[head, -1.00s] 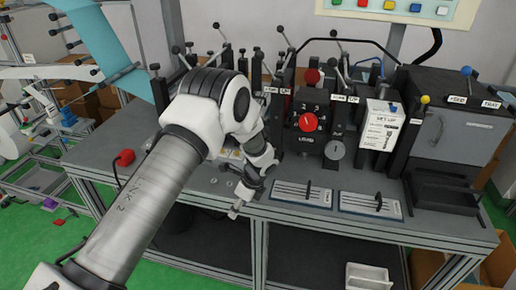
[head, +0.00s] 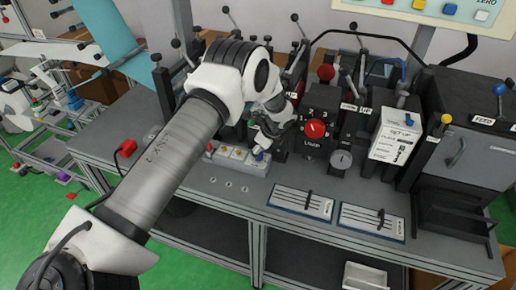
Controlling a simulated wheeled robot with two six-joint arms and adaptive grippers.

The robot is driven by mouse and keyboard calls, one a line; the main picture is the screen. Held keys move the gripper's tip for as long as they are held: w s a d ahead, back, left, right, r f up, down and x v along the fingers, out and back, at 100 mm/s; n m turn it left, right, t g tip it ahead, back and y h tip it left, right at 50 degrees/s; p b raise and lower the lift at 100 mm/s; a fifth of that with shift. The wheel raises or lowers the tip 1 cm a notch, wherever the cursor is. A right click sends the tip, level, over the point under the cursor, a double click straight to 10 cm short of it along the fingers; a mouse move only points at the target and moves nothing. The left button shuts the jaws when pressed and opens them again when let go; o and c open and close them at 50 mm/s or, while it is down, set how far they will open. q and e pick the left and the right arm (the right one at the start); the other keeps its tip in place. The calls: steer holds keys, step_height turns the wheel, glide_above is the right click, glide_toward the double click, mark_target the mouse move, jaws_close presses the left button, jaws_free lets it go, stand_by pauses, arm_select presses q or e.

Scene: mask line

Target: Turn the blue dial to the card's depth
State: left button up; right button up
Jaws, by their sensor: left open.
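My left arm reaches in from the left, and its open left gripper (head: 264,146) points down just left of the red dial, over the right end of a small button panel. No blue dial can be clearly made out; a small blue part (head: 259,157) shows at the gripper's tip, partly covered by it. The white set-up card (head: 396,136) stands upright at right on the machine; its writing is too small to read beyond the heading. My right gripper is not in view.
The red dial (head: 315,128) with numbers sits on a black block, with a grey gauge (head: 341,160) beside it. Several levers rise behind. Two plates with handles (head: 300,202) lie at the bench front.

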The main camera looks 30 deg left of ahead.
arm_select(q)
steer(key=shift+w+a+f, duration=0.1)
steer(key=shift+w+f, duration=0.3)
steer(key=shift+f, duration=0.2)
steer(key=shift+w+a+f, duration=0.1)
steer(key=shift+w+f, duration=0.25)
steer(key=shift+f, duration=0.25)
steer(key=shift+s+r, duration=0.3)
steer(key=shift+s, duration=0.05)
steer(key=c, duration=0.4)
steer(key=shift+s, duration=0.1)
steer(key=c, duration=0.6)
steer(key=shift+c, duration=0.7)
steer(key=shift+d, duration=0.1)
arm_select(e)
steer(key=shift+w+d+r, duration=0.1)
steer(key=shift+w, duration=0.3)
